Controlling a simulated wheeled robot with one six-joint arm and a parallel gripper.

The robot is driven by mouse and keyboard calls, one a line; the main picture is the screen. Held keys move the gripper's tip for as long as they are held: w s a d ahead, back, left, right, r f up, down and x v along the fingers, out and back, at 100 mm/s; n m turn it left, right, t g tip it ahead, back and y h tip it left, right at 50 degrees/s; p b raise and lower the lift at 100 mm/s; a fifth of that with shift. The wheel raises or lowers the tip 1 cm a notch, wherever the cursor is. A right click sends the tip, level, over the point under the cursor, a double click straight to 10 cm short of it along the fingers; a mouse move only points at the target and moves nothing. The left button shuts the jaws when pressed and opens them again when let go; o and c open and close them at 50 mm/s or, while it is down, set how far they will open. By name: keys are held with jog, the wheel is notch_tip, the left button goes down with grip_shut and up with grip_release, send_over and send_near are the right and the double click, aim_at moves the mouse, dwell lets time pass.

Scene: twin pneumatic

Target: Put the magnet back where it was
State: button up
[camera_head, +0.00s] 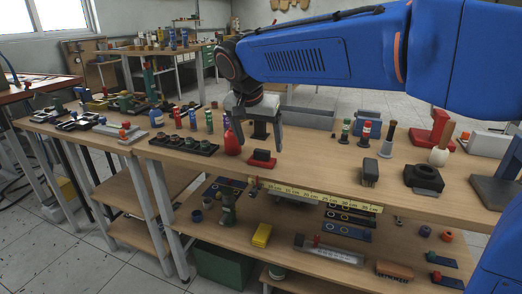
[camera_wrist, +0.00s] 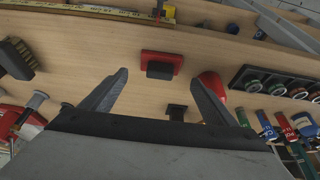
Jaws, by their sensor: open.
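A small red block with a dark top (camera_head: 262,158), which may be the magnet, sits on the wooden bench near its front edge. It also shows in the wrist view as a red plate with a dark block on it (camera_wrist: 162,60). My gripper (camera_head: 259,150) is open and empty, pointing down just above and behind the block. In the wrist view the block is ahead of the gap between my fingertips (camera_wrist: 161,77), apart from both. A small black stand (camera_wrist: 177,112) shows between the fingers, nearer the wrist.
A red bottle (camera_head: 232,140) stands close left of my gripper. A black rack of round parts (camera_head: 185,144) and several cans are farther left. A yellow ruler (camera_head: 315,195) runs along the front edge. A brush (camera_head: 370,172) stands right; bench between is clear.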

jog(key=d+v, duration=0.1)
jog(key=v, duration=0.5)
jog(key=s+d+f, duration=0.2)
jog(key=s+d, duration=0.1)
jog(key=d, duration=0.3)
jog(key=s+d+f+n, duration=0.1)
jog(key=s+d+f, duration=0.1)
jog(key=d, duration=0.5)
jog(key=s+d+f+n+y, duration=0.1)
jog(key=s+d+f, duration=0.1)
jog(key=s+d, duration=0.3)
jog(key=shift+s+d+f, duration=0.1)
jog(key=shift+d+f, duration=0.1)
jog(key=shift+d, duration=0.4)
jog(key=shift+s+d+f, duration=0.1)
jog(key=shift+d+f, duration=0.05)
jog(key=shift+d, duration=0.4)
jog(key=s+d+f+n, duration=0.2)
jog(key=s+d+f, duration=0.8)
jog(key=s+f, duration=0.4)
jog(key=shift+s+y, duration=0.3)
jog(key=shift+s, duration=0.4)
jog(key=shift+d, duration=0.1)
